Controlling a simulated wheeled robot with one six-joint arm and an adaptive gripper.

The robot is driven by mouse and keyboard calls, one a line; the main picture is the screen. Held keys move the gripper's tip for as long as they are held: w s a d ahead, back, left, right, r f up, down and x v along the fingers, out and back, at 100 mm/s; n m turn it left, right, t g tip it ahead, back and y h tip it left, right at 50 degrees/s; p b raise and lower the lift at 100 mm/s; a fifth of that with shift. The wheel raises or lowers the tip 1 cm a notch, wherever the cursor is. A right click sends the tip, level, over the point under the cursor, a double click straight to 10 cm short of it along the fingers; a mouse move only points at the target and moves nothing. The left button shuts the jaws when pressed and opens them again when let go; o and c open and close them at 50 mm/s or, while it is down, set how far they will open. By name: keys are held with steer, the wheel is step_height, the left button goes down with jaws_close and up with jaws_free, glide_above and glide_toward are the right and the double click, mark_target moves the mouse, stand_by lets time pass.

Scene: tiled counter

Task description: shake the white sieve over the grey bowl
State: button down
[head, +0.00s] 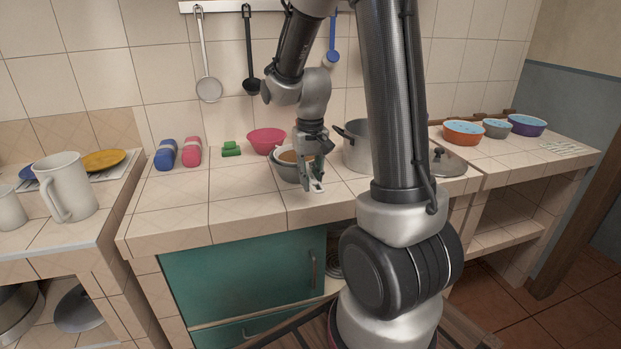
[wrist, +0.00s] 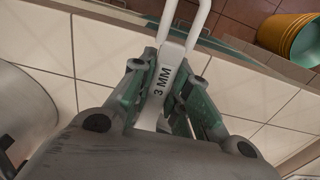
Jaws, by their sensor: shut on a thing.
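My gripper (head: 314,180) is shut on the handle of the white sieve (head: 303,153). In the wrist view the white handle (wrist: 167,82), marked "3 MM", lies between the two fingers (wrist: 168,105), and its looped end runs out of the top of the picture. The grey bowl (head: 284,172) stands on the tiled counter, just left of my gripper. The sieve's head is at the bowl's mouth, with something brownish showing there. My gripper partly covers sieve and bowl, so I cannot tell whether they touch.
A large grey pot (head: 354,150) stands close on the right, its lid (head: 447,163) beyond my arm. A pink bowl (head: 266,139) and a green block (head: 231,149) are behind left. The counter's front left is clear. A bucket (wrist: 291,38) stands on the floor.

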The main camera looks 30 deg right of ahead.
step_height(320, 180, up, 5)
steer(key=shift+r, duration=0.1)
steer(key=shift+f, duration=0.2)
stand_by(0.4)
